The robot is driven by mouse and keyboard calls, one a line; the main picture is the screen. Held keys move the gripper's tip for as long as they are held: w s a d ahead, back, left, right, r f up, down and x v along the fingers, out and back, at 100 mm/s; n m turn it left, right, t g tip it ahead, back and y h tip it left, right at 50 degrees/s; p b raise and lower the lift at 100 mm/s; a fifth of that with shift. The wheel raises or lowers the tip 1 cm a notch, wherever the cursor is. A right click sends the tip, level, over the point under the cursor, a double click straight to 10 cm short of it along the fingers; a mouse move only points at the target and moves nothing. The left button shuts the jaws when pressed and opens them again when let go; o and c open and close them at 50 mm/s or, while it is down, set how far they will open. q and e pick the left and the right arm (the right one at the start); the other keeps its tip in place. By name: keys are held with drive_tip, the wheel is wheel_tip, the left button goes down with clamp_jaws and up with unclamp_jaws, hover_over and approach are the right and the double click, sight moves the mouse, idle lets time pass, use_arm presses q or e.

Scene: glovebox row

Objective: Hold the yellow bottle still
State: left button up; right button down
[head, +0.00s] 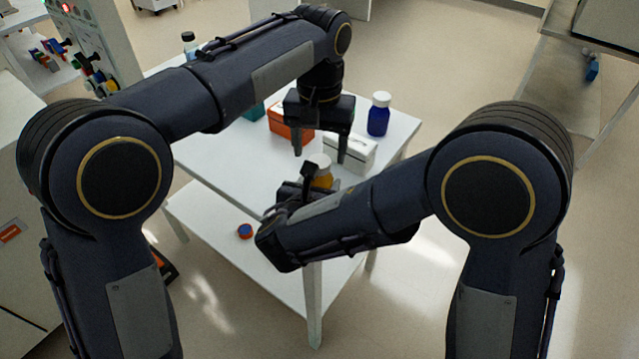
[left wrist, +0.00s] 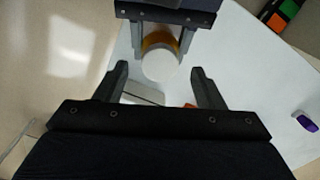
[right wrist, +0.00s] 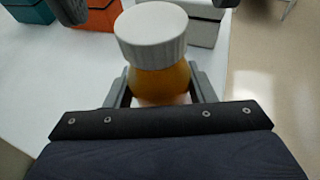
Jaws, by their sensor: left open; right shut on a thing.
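In the head view the bottle (head: 321,172) is partly hidden by my right arm. My left gripper (head: 320,155) is open and empty, pointing down above and behind the bottle. In the left wrist view the bottle's cap (left wrist: 160,65) shows just beyond and between my left gripper's open fingertips (left wrist: 160,85), apart from them.
On the white table (head: 215,148) stand an orange box (head: 283,122), a white box (head: 352,154), a blue bottle (head: 379,114) and a teal box (head: 253,111). Open floor lies to the right.

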use_arm(q)
wheel_tip(320, 180, up, 10)
drive_tip(key=shift+f, duration=0.2)
use_arm(e)
drive_tip(key=c, duration=0.6)
unclamp_jaws()
drive_tip(key=shift+o, duration=0.2)
drive_tip(key=v, duration=0.8)
use_arm(q)
drive_tip(key=shift+r, duration=0.1)
drive_tip(key=shift+s, duration=0.1)
